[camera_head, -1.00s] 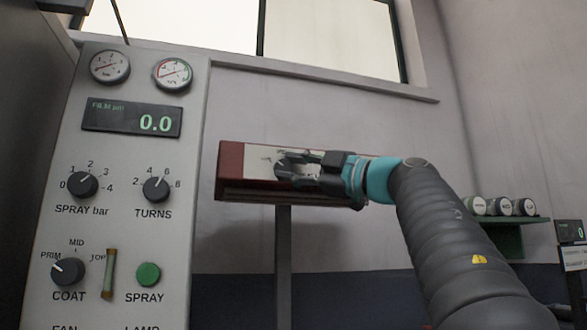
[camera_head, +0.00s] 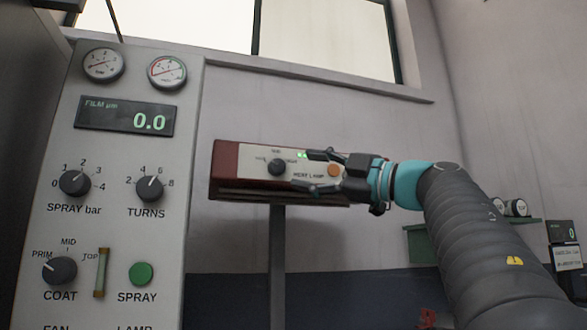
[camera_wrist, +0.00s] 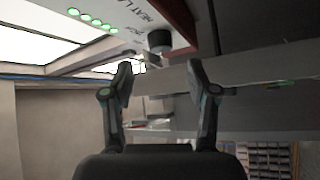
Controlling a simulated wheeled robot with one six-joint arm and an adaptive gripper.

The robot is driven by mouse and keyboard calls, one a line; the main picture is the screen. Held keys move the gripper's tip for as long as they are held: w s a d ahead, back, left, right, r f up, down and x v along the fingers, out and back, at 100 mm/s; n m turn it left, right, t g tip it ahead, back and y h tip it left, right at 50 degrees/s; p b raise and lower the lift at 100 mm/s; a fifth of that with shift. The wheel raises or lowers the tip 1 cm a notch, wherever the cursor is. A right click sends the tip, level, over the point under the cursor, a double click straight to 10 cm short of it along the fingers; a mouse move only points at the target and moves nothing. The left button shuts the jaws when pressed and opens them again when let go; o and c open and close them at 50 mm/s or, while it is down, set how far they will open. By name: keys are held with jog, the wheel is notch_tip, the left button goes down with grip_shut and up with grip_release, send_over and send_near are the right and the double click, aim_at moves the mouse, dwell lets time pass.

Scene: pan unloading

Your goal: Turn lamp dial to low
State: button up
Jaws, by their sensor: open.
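The heat lamp is a red box with a pale front panel (camera_head: 255,160) in the head view. Its dark dial (camera_head: 277,167) is on the left of the panel and also shows in the wrist view (camera_wrist: 159,40). The dial's pointer and its small labels are too small to read surely. Green lights (camera_wrist: 90,18) are lit on the panel. My gripper (camera_head: 306,170) is open in front of the panel, just right of the dial and apart from it. In the wrist view my gripper's fingers (camera_wrist: 160,82) are spread with nothing between them.
A grey control panel (camera_head: 110,230) with knobs, two gauges and a 0.0 display stands at the left. An orange button (camera_head: 334,170) on the lamp is close to my gripper. A post (camera_head: 277,260) holds up the lamp. A green shelf (camera_head: 425,242) is at the right.

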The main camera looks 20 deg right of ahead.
jog(key=v, duration=0.6)
jog(key=shift+s+d, duration=0.2)
jog(key=shift+s, duration=0.05)
dwell(0.3)
